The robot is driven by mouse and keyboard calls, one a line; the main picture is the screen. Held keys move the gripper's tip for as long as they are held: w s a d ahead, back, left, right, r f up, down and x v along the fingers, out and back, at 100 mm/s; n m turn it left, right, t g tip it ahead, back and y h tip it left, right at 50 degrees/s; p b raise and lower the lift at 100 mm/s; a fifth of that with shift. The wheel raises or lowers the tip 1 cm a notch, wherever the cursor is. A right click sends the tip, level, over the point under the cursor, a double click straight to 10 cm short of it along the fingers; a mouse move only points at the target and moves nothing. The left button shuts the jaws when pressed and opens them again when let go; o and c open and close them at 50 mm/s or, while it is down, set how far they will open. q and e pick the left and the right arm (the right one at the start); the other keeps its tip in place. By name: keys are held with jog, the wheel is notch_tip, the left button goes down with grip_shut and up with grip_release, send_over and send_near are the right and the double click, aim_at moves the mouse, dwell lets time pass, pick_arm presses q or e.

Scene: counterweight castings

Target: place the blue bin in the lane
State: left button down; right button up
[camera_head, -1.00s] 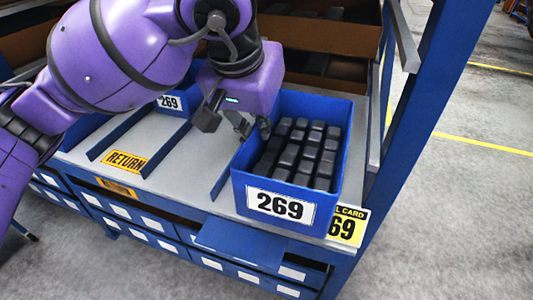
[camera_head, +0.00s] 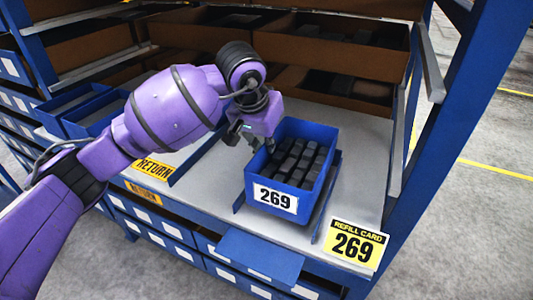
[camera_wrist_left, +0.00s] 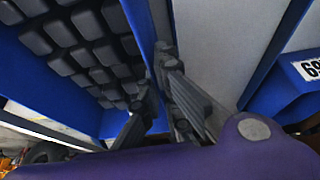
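The blue bin (camera_head: 318,178), labelled 269 and filled with dark blocks, is upright over the lane between two low blue rails (camera_head: 328,198) on the grey shelf. Whether its base touches the shelf is hard to tell. My left gripper (camera_head: 252,142) is at the bin's left wall. In the left wrist view, my left gripper (camera_wrist_left: 160,95) has one finger inside and one outside the bin's wall (camera_wrist_left: 141,22) and looks shut on it. My right gripper is out of view.
A yellow RETURN label (camera_head: 153,168) marks the lane to the left. Brown boxes (camera_head: 335,88) stand behind. A blue rack post (camera_head: 440,130) rises at the right.

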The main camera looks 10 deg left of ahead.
aim_at(266, 155)
pick_arm(q)
jog(key=shift+w+a+f, duration=0.1)
jog(key=shift+w+f, duration=0.1)
jog(key=shift+f, duration=1.45)
jog(key=shift+f, duration=0.25)
jog(key=c, duration=2)
grip_release()
jog(key=shift+s+r, duration=0.1)
jog(key=shift+r, duration=0.4)
jog(key=v, duration=1.1)
jog(key=shift+s+r, duration=0.1)
jog(key=shift+s, duration=0.1)
